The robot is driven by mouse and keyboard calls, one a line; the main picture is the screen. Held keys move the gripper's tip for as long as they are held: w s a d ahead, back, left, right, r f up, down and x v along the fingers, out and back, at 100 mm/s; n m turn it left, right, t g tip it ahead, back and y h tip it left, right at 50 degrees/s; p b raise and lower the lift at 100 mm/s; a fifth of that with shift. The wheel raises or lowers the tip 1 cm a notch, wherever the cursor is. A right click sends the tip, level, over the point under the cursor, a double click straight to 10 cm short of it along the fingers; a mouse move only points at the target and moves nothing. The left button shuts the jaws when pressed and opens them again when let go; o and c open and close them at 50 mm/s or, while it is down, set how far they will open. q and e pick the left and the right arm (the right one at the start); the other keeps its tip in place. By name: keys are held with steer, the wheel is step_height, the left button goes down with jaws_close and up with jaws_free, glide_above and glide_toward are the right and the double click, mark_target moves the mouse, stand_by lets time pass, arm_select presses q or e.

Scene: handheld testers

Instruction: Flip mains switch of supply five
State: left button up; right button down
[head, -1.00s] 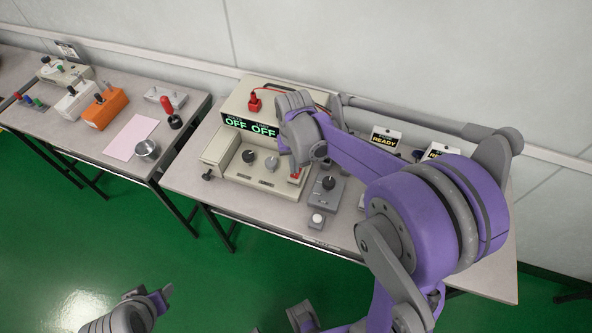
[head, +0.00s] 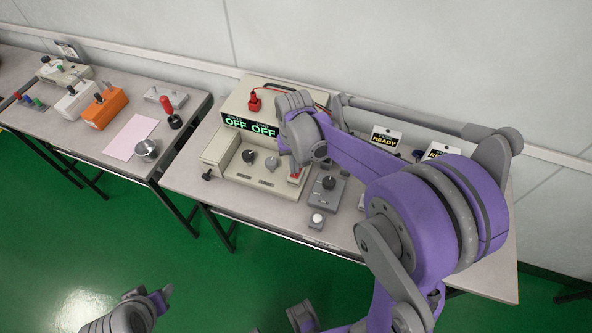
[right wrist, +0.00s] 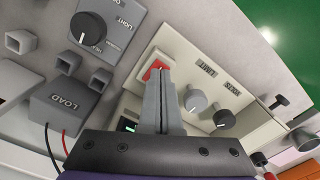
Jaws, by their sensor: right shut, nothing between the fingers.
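The beige power supply (head: 236,170) stands on the right-hand bench, and its display (head: 250,127) reads OFF OFF in green. Its red mains switch (head: 295,175) is at the right end of the low front panel. In the right wrist view the red switch (right wrist: 155,70) shows just beyond the fingertips, partly covered by them. My right gripper (right wrist: 161,80) is shut and empty, with its tips at or very near the switch; I cannot tell whether they touch. My left gripper (head: 149,295) is low at the left, away from the benches, its jaws unclear.
Grey and black knobs (right wrist: 195,101) sit beside the switch. A grey LIGHT box (right wrist: 103,28) and a LOAD box (right wrist: 70,103) with leads stand close by. READY cards (head: 386,138) stand behind my right arm. The left bench holds an orange box (head: 105,108) and other testers.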

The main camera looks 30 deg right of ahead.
steer(key=shift+f+b, duration=0.55)
steer(key=shift+f, duration=0.3)
stand_by(0.3)
steer(key=shift+r+p, duration=2.1)
steer(key=shift+r, duration=1.5)
